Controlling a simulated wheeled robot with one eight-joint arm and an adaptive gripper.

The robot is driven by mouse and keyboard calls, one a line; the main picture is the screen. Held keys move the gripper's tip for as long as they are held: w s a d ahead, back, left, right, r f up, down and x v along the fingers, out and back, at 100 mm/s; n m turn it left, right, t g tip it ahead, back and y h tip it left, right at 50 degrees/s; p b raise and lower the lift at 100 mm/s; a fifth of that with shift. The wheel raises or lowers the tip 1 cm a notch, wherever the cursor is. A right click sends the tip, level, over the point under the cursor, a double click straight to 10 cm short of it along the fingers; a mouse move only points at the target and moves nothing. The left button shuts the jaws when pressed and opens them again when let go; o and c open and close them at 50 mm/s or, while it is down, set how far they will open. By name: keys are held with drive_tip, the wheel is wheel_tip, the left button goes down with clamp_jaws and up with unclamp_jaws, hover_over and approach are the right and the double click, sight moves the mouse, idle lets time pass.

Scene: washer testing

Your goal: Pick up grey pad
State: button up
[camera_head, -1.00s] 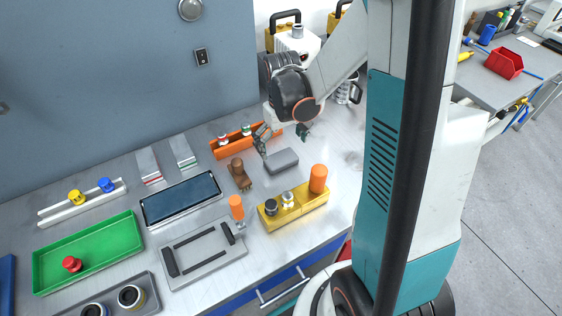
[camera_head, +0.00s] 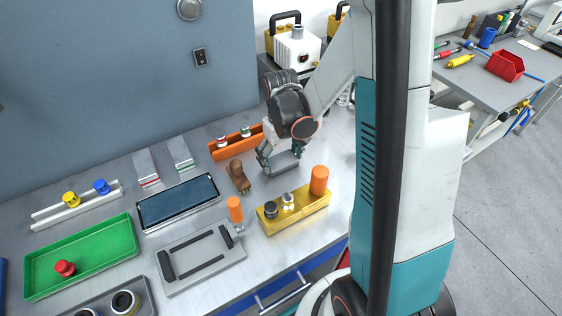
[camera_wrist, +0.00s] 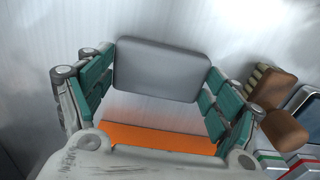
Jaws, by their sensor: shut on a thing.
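The grey pad (camera_head: 284,162) is a flat block with rounded corners on the metal bench. My gripper (camera_head: 281,160) is down at it, with a finger on each side of the pad. In the wrist view the pad (camera_wrist: 161,69) lies between the green-padded fingers of my gripper (camera_wrist: 160,85), which is shut on its two short ends. The head view does not clearly show whether the pad is clear of the bench. Part of the pad is hidden by the gripper in the head view.
A brown brush-like object (camera_head: 238,176) stands left of the pad, and an orange tray (camera_head: 236,142) lies behind. A yellow block (camera_head: 295,212) with knobs and an orange cylinder (camera_head: 319,180) is in front. A dark-screened tablet (camera_head: 178,202) lies further left.

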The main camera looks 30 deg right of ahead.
sight(281, 160)
wheel_tip(281, 160, up, 20)
drive_tip(key=p, duration=0.6)
drive_tip(key=shift+p, duration=0.4)
drive_tip(key=shift+o, duration=1.4)
drive_tip(key=shift+c, duration=1.4)
drive_tip(key=shift+f, duration=0.1)
